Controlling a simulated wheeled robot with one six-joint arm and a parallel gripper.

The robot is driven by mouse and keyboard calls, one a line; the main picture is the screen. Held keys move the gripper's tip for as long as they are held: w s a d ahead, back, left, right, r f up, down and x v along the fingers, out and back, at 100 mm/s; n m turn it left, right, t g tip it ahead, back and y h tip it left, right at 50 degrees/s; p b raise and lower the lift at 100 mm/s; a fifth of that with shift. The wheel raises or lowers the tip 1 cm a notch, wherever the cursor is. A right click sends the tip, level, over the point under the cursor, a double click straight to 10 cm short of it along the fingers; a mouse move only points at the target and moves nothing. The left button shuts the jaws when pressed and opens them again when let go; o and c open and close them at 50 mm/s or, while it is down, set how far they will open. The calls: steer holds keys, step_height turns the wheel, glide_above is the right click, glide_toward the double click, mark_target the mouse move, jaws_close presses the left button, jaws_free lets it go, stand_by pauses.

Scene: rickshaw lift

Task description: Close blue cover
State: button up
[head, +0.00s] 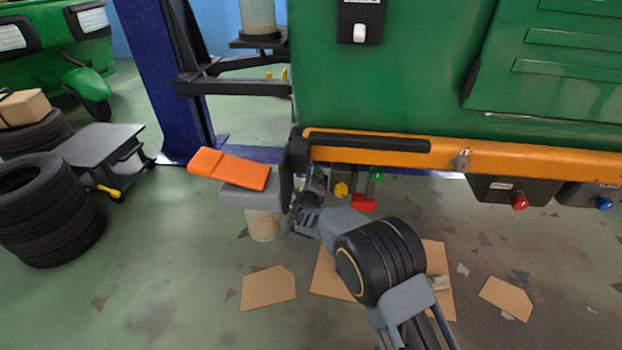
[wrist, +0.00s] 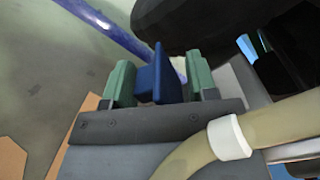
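A dark blue piece (wrist: 160,80) with a raised upright fin shows in the wrist view, between the two green fingertips of my gripper (wrist: 160,84). I take it to be part of the blue cover. The fingers are apart, with one on each side of the piece, and a narrow gap shows at the right finger. I see no firm grip on it. In the head view, my gripper (head: 305,190) is under the left end of the orange beam, beside the grey box. It is partly hidden there, and I cannot make out the blue piece.
An orange flap (head: 230,168) lies on the grey box (head: 236,195). The orange beam (head: 540,158) runs under the green vehicle body (head: 400,70). Dark boxes with red (head: 519,202) and blue (head: 603,203) knobs hang below it. Cardboard pieces (head: 268,287) lie on the floor.

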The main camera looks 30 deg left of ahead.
steer(key=shift+r, duration=0.1)
steer(key=p+v, duration=0.2)
steer(key=v, duration=0.5)
steer(key=shift+s, duration=0.25)
steer(key=shift+d, duration=0.1)
